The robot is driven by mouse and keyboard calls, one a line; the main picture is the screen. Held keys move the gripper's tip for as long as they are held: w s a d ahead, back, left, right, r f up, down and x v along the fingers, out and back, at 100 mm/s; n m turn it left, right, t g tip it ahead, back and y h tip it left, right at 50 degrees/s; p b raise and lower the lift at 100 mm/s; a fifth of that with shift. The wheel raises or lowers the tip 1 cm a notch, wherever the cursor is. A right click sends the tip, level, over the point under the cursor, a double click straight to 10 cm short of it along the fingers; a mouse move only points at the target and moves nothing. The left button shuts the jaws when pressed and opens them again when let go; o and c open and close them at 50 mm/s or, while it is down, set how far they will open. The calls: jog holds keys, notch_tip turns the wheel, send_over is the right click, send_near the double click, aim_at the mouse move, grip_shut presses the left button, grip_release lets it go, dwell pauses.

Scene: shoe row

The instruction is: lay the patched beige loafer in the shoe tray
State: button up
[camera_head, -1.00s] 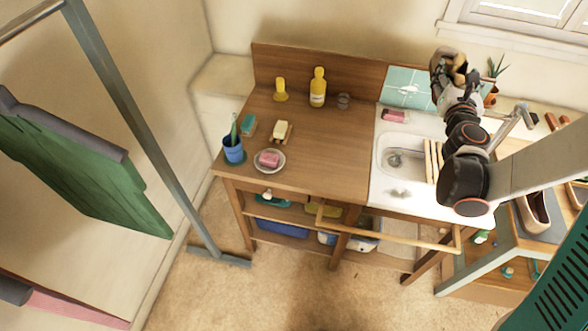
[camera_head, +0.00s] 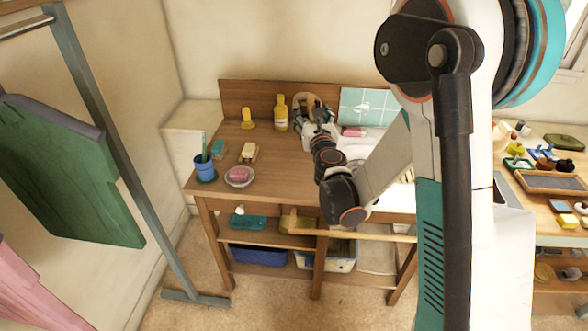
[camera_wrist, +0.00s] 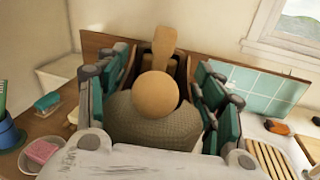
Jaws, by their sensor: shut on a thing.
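My gripper (camera_head: 314,112) is shut on the patched beige loafer and holds it near the back of the workbench, by the sink. In the wrist view, the loafer (camera_wrist: 140,128) has a woven grey-beige body with a round tan patch (camera_wrist: 155,94), and a brown strip rises behind it. Teal-padded fingers of my gripper (camera_wrist: 166,85) stand on both sides of it. In the head view the loafer is small and partly hidden by my gripper. I cannot make out the shoe tray with certainty; my arm hides part of the scene.
The wooden workbench (camera_head: 276,178) bears a yellow bottle (camera_head: 281,113), a blue cup (camera_head: 205,170) and a pink soap on a dish (camera_head: 239,182). Its middle is clear. A teal tiled panel (camera_head: 365,104) stands behind the sink. A cluttered bench (camera_head: 540,206) stands at right.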

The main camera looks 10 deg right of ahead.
jog(key=w+a+f+h, duration=0.1)
jog(key=w, duration=0.1)
jog(key=w+f+b, duration=0.1)
jog(key=w, duration=0.1)
jog(key=w+a+f+m+h+b, duration=0.1)
jog(key=w, duration=0.1)
jog(key=shift+w+a+f+h, duration=0.15)
jog(key=shift+w+a+h, duration=0.15)
jog(key=shift+a, duration=0.05)
jog(key=shift+w+f, duration=0.2)
jog(key=shift+f, duration=0.05)
jog(key=shift+g+h, duration=0.3)
notch_tip(320, 180, down, 19)
jog(key=b, duration=0.7)
jog(key=shift+f, duration=0.15)
jog(key=shift+f, duration=0.1)
jog(key=o, duration=1.3)
